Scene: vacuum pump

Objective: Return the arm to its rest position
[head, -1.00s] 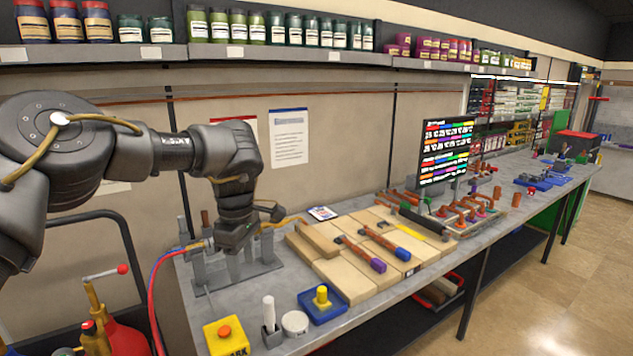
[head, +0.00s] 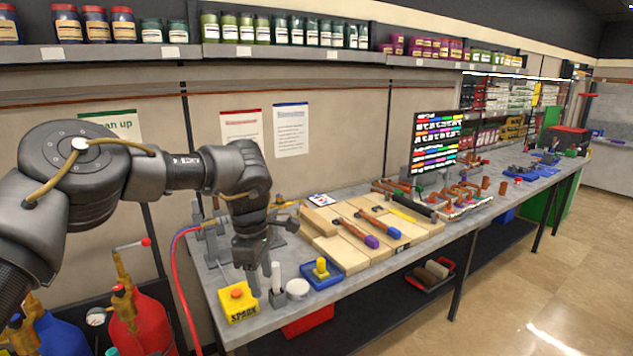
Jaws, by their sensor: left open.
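My left arm comes in from the left in the head view, bent at the elbow with the wrist pointing down. My left gripper (head: 258,282) is open and hangs over the near left end of the workbench (head: 348,290). I see nothing held between the fingers. My right gripper is not in view.
A blue tray with a yellow knob (head: 321,272) and a white round lid (head: 297,289) are close to the gripper. Wooden boards (head: 345,255) with hammers lie further right. Red (head: 140,318) and blue gas cylinders stand on the floor at left. A shelf of jars (head: 300,52) runs above.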

